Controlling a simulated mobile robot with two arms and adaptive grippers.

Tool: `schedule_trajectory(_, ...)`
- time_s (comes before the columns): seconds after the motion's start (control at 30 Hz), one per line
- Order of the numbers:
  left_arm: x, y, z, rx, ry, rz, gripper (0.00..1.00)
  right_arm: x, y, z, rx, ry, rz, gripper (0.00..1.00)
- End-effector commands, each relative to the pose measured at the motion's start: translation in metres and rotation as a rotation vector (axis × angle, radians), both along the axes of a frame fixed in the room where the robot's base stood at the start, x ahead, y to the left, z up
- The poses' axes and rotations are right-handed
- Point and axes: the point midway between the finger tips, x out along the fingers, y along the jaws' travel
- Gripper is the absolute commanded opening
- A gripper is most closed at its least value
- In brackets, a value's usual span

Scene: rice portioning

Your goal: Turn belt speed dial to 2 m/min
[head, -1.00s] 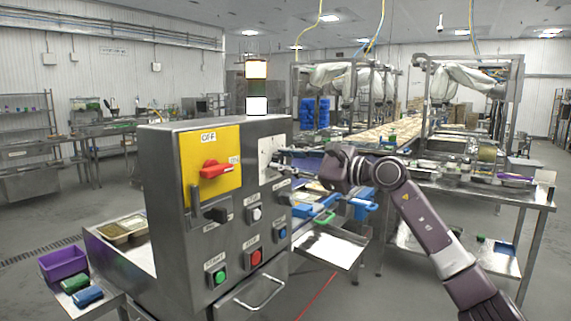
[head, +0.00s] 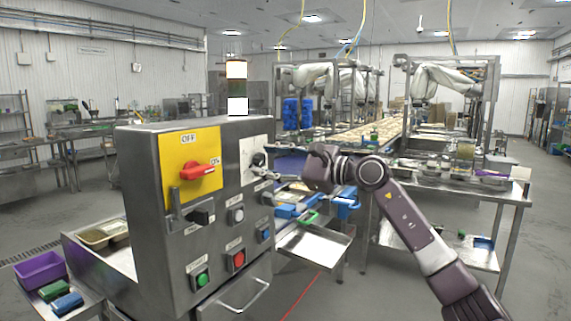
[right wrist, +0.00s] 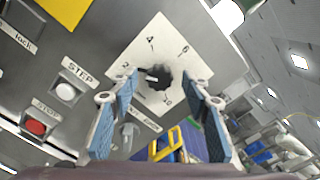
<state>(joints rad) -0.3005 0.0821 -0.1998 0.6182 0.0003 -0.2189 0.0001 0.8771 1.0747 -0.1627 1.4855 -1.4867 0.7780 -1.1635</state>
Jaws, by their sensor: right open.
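The belt speed dial (right wrist: 160,75) is a black knob with a light mark, on a white plate (right wrist: 188,62) with printed digits around it, tilted in the right wrist view. In the head view, the white plate (head: 249,147) is at the panel's upper right, with the knob partly covered by my gripper. My right gripper (right wrist: 161,84) is open. Its two blue-padded fingers stand on either side of the knob, with the tips close to the plate. I cannot tell whether they touch the knob. The exact dial reading is unclear. My left gripper is not in view.
The steel control box (head: 150,220) carries a red switch (head: 198,172) on a yellow plate and several buttons, including a green one (head: 202,279) and a red one (head: 238,260). The STEP button (right wrist: 66,92) is near the dial. A conveyor (head: 365,137) runs behind my right arm.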

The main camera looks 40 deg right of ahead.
Motion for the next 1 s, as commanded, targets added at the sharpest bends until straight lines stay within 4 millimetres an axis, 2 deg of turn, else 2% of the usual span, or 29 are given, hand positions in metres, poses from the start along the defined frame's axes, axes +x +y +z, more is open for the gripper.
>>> schedule_trajectory(0.4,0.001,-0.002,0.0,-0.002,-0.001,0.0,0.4,-0.044,-0.019,-0.003,-0.003,0.004,-0.002,0.43)
schedule_trajectory(1.0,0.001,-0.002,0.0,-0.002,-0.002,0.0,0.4,-0.09,-0.036,-0.001,-0.001,0.001,0.001,0.43)
